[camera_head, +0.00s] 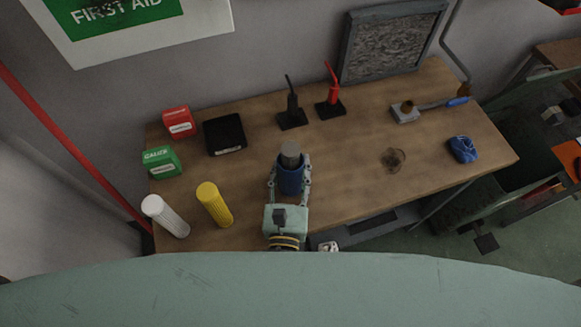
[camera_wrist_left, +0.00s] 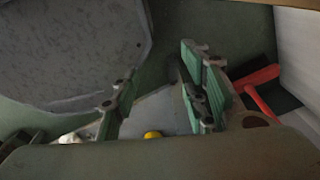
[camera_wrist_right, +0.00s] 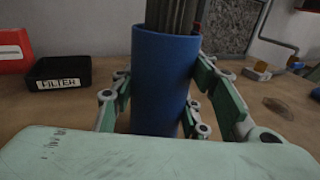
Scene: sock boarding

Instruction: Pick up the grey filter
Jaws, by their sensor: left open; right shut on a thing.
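The grey filter (camera_head: 290,150) is a ribbed cylinder with a blue sleeve (camera_head: 290,179) around its lower part. It stands upright near the front middle of the wooden table. My right gripper (camera_head: 291,165) is shut on the blue sleeve, one finger on each side. In the right wrist view, the sleeve (camera_wrist_right: 162,85) is between the fingers and the grey ribs (camera_wrist_right: 172,15) rise above it. Its base is hidden, so I cannot tell whether it touches the table. My left gripper (camera_wrist_left: 158,70) shows only in its own wrist view, open and empty over the floor.
A white filter (camera_head: 165,216) and a yellow filter (camera_head: 214,204) stand at the table's left front. Behind are a green box (camera_head: 161,162), a red box (camera_head: 179,122) and a black FILTER box (camera_head: 224,135). A blue crumpled cloth (camera_head: 463,149) lies right; the table's middle right is mostly clear.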

